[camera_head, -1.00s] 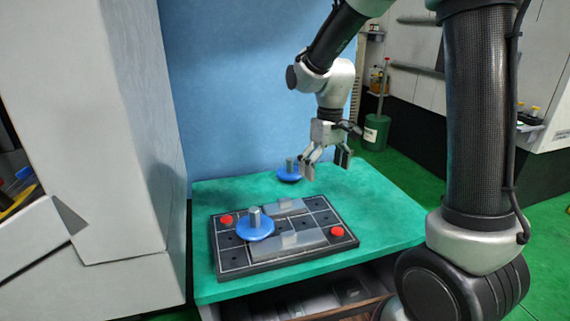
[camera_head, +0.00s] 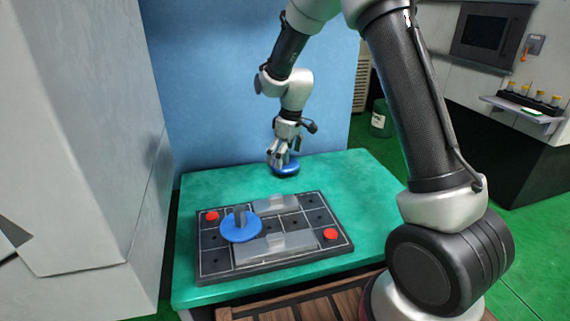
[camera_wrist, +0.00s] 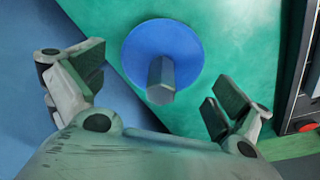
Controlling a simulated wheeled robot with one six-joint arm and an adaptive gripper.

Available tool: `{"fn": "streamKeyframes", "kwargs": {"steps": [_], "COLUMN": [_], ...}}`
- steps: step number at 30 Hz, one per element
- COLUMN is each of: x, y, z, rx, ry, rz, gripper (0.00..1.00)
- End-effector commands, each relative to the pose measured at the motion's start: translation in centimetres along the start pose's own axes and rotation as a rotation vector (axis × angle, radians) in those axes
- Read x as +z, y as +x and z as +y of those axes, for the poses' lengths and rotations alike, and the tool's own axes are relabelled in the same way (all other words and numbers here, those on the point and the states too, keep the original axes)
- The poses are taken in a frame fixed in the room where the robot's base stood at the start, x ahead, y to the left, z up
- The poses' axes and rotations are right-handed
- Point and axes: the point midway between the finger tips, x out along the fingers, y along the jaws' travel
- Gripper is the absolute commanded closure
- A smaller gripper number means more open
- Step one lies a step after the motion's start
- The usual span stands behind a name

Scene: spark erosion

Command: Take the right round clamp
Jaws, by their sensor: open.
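The right round clamp, a blue disc with a grey post, lies on the green table behind the plate (camera_head: 289,170). In the wrist view its blue disc (camera_wrist: 150,42) rests on the green surface, and its grey post points toward the camera between my fingers. My gripper (camera_head: 275,160) is open just above this clamp, its fingers on either side of the post with gaps, not closed on it. In the head view my fingers hide the post. A second round blue clamp (camera_head: 241,229) with a grey post stands on the dark plate.
The dark gridded plate (camera_head: 215,262) carries two grey blocks (camera_head: 276,245) and two red knobs (camera_head: 330,234). The green table (camera_head: 350,180) is clear to the right of the plate. A blue wall (camera_head: 200,90) rises close behind the table.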

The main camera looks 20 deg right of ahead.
Motion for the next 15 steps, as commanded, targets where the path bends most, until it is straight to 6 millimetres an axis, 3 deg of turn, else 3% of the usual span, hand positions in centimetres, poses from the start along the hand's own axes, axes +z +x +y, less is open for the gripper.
{"fn": "streamKeyframes", "kwargs": {"steps": [4,12,15], "x": [0.0,0.0,0.0], "y": [1.8,2.1,2.1], "z": [0.0,0.0,0.0], "rx": [-0.001,0.000,0.000], "ry": [0.001,0.000,0.000], "rz": [-0.002,0.000,0.000], "gripper": [0.00,0.00,0.18]}}
